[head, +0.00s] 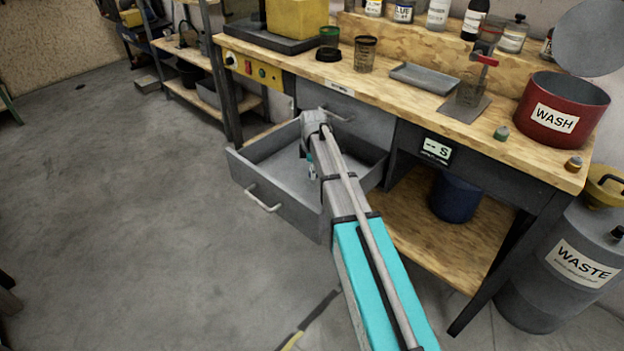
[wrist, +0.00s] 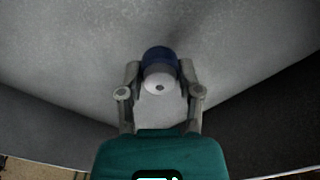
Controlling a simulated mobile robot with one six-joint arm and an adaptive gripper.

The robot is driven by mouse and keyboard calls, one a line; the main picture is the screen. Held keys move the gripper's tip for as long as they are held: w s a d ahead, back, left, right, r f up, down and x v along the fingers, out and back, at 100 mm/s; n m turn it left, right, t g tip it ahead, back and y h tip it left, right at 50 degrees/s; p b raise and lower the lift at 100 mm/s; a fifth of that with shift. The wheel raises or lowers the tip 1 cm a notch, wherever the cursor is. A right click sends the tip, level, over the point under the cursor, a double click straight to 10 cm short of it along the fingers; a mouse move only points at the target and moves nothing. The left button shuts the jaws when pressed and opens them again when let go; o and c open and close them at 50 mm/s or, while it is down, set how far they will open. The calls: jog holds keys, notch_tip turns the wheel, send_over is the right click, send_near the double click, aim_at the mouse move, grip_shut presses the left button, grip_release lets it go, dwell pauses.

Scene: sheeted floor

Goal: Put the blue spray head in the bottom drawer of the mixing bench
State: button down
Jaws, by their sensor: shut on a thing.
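The bottom drawer (head: 278,211) of the mixing bench (head: 330,78) is pulled open, and the part of its inside that shows is empty. My gripper (wrist: 160,78) is shut on the blue spray head (wrist: 160,55), which has a dark blue top and a pale round end facing the wrist camera. In the head view my arm reaches over the open drawer, and my own arm mostly hides the gripper there. The wrist view shows grey drawer floor (wrist: 70,55) beyond the spray head. I cannot tell whether the spray head touches it.
A closed drawer (head: 358,116) with a handle is above the open one. A red WASH pot (head: 562,108), a grey tray (head: 424,78) and several bottles stand on the bench. A blue bin (head: 455,199) is on the lower shelf. The floor left of the drawer is clear.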

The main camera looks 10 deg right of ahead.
aim_at(313, 183)
jog(key=shift+f+b, duration=1.4)
jog(key=shift+f, duration=0.25)
jog(key=shift+f, duration=0.15)
jog(key=shift+c, duration=1.4)
grip_release()
jog(key=shift+r, duration=0.2)
notch_tip(313, 183, up, 12)
jog(key=p, duration=1.2)
jog(key=s+m, duration=1.6)
jog(key=s, duration=0.9)
jog(key=shift+d, duration=0.2)
